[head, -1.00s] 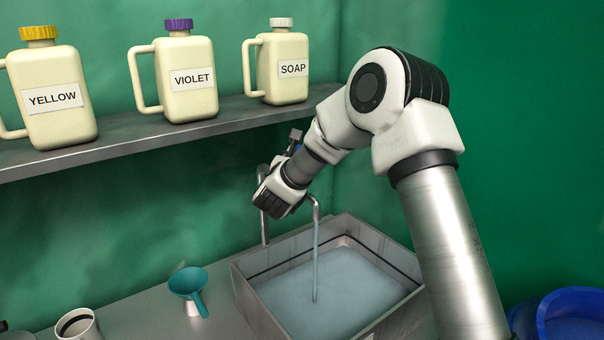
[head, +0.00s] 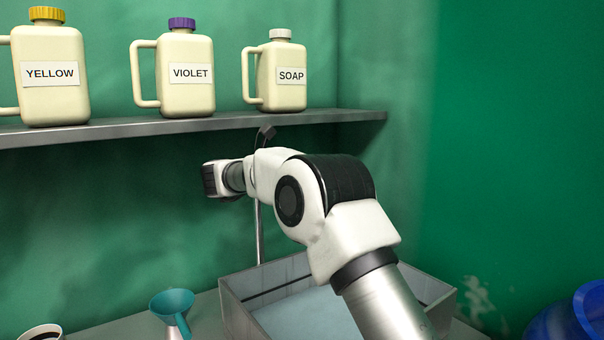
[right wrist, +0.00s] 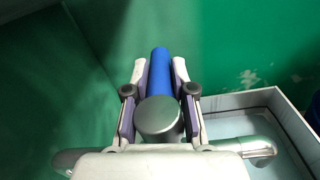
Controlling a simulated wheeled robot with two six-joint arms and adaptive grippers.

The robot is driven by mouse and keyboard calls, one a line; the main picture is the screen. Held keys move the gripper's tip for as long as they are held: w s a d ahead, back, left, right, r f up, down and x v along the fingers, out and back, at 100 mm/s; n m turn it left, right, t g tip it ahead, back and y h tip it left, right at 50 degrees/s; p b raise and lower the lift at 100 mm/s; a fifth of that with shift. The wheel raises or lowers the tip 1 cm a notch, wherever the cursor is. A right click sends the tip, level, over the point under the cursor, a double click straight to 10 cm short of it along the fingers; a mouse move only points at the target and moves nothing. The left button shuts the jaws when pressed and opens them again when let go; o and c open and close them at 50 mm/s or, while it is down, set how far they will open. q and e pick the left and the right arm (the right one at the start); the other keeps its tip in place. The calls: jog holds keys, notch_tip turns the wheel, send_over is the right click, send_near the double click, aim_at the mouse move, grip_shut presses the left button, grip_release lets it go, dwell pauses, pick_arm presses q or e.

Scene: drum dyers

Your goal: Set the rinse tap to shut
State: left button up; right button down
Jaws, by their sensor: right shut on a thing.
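The rinse tap (head: 259,235) stands behind the sink, and the head view shows only its upright pipe, with my right arm hiding the rest. In the right wrist view the tap has a grey round hub (right wrist: 158,121), a blue lever (right wrist: 160,62) pointing away from the camera, and a spout (right wrist: 258,147) at the right. My right gripper (right wrist: 160,76) is shut on the blue lever, one finger on each side. The head view does not show its fingers. The spout's outlet and any water stream are hidden in the head view. My left gripper is not in view.
A steel sink (head: 236,303) holds pale water under my right arm. A shelf (head: 110,132) above carries jugs labelled yellow (head: 52,95), violet (head: 187,95) and soap (head: 283,90). A teal funnel (head: 172,303) and a cup (head: 42,333) stand left; a blue drum (head: 565,322) stands right.

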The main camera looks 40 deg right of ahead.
jog(key=shift+s+g, duration=0.1)
jog(key=shift+g, duration=0.2)
jog(key=c, duration=1)
grip_release()
jog(key=shift+m, duration=0.3)
jog(key=shift+o, duration=0.2)
jog(key=w+a, duration=0.1)
jog(key=a, duration=1)
jog(key=shift+w+a, duration=0.25)
jog(key=shift+a, duration=0.15)
jog(key=shift+f, duration=0.15)
